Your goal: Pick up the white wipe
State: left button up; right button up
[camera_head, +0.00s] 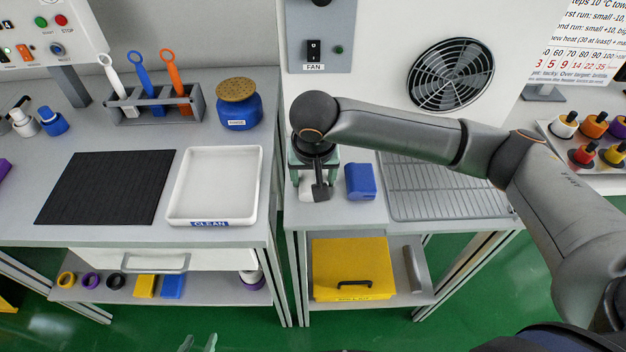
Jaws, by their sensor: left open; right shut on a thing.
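The white wipe (306,187) is at the left end of the right-hand bench, mostly hidden behind my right gripper (316,190). My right gripper points down over it and is shut on it. I cannot tell whether the wipe still touches the bench. My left gripper (199,344) shows only its fingertips at the bottom edge of the view, open and empty, in front of the benches and far from the wipe.
A blue folded wipe (361,182) lies just right of my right gripper. A wire rack (445,190) is further right. On the left bench are the white CLEAN tray (215,185), a black mat (105,187), a blue jar (238,107) and a tool holder (150,105).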

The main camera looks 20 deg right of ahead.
aim_at(313, 175)
jog(key=shift+c, duration=0.8)
jog(key=shift+r, duration=0.2)
jog(key=shift+r, duration=0.3)
notch_tip(313, 175, up, 2)
jog(key=shift+r, duration=0.15)
jog(key=s+a+r+p, duration=0.3)
jog(key=s+a+r, duration=0.5)
jog(key=a, duration=0.3)
jog(key=shift+a+r, duration=0.3)
jog(key=shift+r, duration=0.6)
